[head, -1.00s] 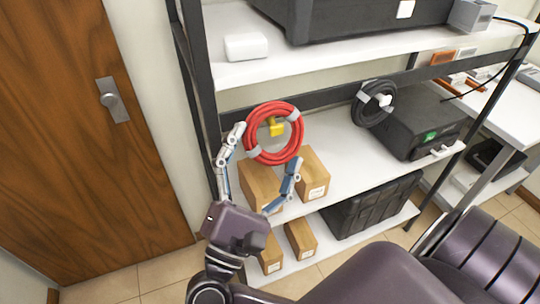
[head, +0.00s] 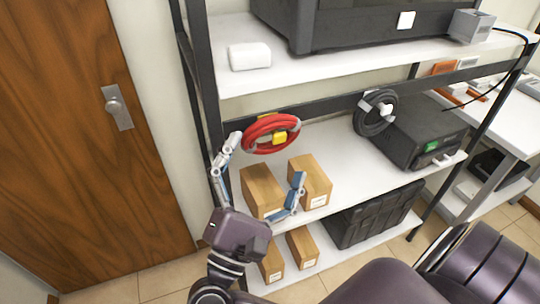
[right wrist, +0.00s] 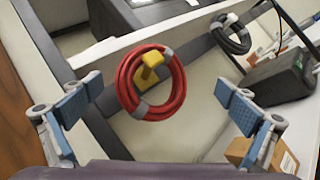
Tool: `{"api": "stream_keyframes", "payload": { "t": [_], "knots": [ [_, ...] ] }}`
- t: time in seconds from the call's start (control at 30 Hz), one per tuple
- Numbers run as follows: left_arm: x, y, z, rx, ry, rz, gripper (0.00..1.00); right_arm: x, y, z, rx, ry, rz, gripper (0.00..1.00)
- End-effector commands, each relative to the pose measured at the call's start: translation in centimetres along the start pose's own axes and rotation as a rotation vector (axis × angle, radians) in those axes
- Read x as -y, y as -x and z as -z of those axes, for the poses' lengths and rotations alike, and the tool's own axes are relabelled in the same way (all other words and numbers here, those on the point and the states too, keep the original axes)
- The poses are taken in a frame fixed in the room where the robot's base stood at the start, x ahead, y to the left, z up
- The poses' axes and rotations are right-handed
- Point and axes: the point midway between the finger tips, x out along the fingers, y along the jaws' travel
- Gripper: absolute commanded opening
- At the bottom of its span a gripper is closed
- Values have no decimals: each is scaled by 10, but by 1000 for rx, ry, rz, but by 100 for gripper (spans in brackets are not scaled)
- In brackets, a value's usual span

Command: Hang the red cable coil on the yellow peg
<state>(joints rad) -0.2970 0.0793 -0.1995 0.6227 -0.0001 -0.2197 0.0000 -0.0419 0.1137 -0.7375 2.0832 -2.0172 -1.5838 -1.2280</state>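The red cable coil (head: 262,146) is at the shelf's rear rail, with its ring around the yellow peg (head: 280,137). It looks tilted in the head view. In the right wrist view the red coil (right wrist: 127,92) is a round loop with grey ties, and the yellow peg (right wrist: 150,60) shows through its upper part. My right gripper (head: 267,160) is open, its fingers spread wide in front of and below the coil. In the right wrist view the fingers of the right gripper (right wrist: 159,86) stand apart on either side, clear of the coil. My left gripper is out of view.
Cardboard boxes (head: 262,190) stand on the shelf close to my right gripper. A shelf post (head: 207,90) is at the left. A white box (head: 249,57) sits on the upper shelf.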

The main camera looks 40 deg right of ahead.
Motion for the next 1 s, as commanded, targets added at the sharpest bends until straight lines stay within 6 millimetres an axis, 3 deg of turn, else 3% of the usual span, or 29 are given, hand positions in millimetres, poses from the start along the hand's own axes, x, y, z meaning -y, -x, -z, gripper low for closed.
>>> {"api": "stream_keyframes", "payload": {
  "t": [0.33,0.8,1.0],
  "knots": [
    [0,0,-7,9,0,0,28,0,11,1,-4,2,1,100],
    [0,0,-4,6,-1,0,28,0,102,1,-3,2,1,100],
    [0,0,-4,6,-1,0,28,0,119,0,-1,0,1,100]
  ]
}}
